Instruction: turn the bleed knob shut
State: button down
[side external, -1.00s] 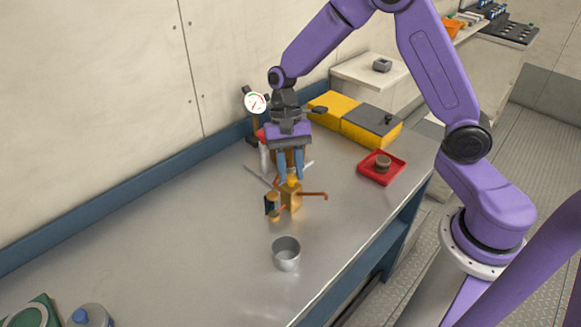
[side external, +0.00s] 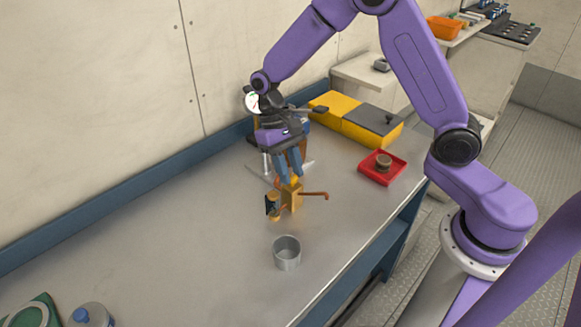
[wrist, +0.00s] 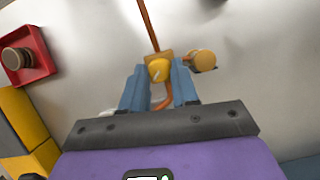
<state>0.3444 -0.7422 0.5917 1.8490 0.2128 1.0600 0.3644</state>
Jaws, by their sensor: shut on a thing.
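The bleed knob (wrist: 159,70) is yellow-orange with a pale pointer mark. It sits on top of a small brass valve block (side external: 292,197) on the metal bench. My gripper (side external: 290,176) comes down on it at a tilt, its blue fingers shut on the knob from both sides; in the wrist view the fingers (wrist: 158,77) flank it. The fingers partly hide the knob in the side external view. A copper pipe (side external: 315,195) runs out to the right of the block. A brass cylinder-shaped fitting (wrist: 202,61) sits beside it.
A grey metal cup (side external: 287,254) stands in front of the valve. A red tray (side external: 398,164) with a brown round piece is to the right. The bench's left part is largely clear.

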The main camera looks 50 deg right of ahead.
jog(key=n, duration=0.2)
jog(key=n+h, duration=0.2)
jog(key=n, duration=0.1)
jog(key=shift+a+n+t, duration=0.25)
jog(key=shift+n+t, duration=0.05)
jog(key=shift+a+n+t+h, duration=0.15)
jog(key=shift+n+h, duration=0.25)
jog(key=shift+n, duration=0.7)
jog(key=shift+n+t+h, duration=0.25)
jog(key=shift+n+h, duration=0.15)
jog(key=shift+n, duration=0.7)
jog(key=c, duration=0.8)
grip_release()
jog(key=shift+s, duration=0.1)
jog(key=shift+c, duration=0.2)
jog(key=shift+r, duration=0.1)
jog(key=v, duration=1.7)
jog(key=shift+r, duration=0.15)
jog(key=shift+a, duration=0.1)
